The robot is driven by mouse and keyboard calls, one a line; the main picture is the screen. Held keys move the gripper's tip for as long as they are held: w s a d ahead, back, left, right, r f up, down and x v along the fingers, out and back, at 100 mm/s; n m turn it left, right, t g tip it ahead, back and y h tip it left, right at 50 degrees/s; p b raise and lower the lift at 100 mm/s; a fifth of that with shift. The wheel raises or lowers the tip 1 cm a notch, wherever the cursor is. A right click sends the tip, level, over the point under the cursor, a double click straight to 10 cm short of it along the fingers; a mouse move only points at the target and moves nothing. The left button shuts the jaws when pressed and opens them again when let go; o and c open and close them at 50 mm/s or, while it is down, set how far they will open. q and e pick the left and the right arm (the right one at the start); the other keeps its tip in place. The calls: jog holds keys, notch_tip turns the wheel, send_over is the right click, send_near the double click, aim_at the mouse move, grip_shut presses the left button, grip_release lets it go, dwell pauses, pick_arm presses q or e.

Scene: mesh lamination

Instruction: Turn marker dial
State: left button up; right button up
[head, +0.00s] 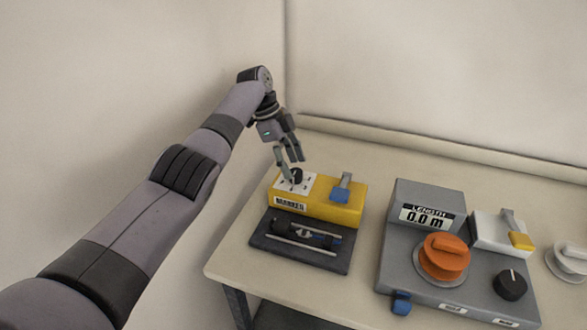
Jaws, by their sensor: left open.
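The yellow marker unit (316,206) stands at the left end of the table and carries a label reading MARKER. Its black dial (296,176) sits on a white plate with dark marks on the unit's top left. A blue lever (341,189) is on the unit's top right. My left gripper (290,174) points down at the dial from above, with its fingertips close beside it. Its jaws are open. I cannot tell whether a finger touches the dial. My right gripper is not in view.
A dark tray (267,246) with a black cylindrical part lies in front of the marker unit. To the right stands a grey length device (399,258) reading 0.0 m, with an orange knob (444,257) and a black knob (510,285). Bare tabletop lies behind the units.

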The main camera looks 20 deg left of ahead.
pick_arm(q)
jog(key=v, duration=0.5)
dwell(0.3)
